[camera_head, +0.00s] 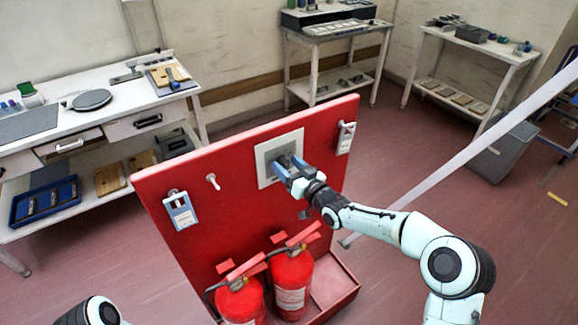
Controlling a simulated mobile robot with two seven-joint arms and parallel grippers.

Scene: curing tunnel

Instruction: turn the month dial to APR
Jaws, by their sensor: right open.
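The month dial's square plate (266,172) is grey with a pale border and is fixed on the upper middle of a red board. The dial itself is mostly hidden behind my right gripper (284,164), so its setting and lettering cannot be read. My right gripper is open, with its blue fingers at the plate's centre around or just in front of the dial; I cannot tell whether they touch it. Of my left arm only a link shows at the bottom left edge; its gripper is outside the picture.
The red board (215,240) carries a tag (181,211) at left, a white hook (213,181) and another tag (345,138) at right. Two fire extinguishers (292,283) stand at its base. A pale bar (480,143) crosses at right. Workbenches line the walls.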

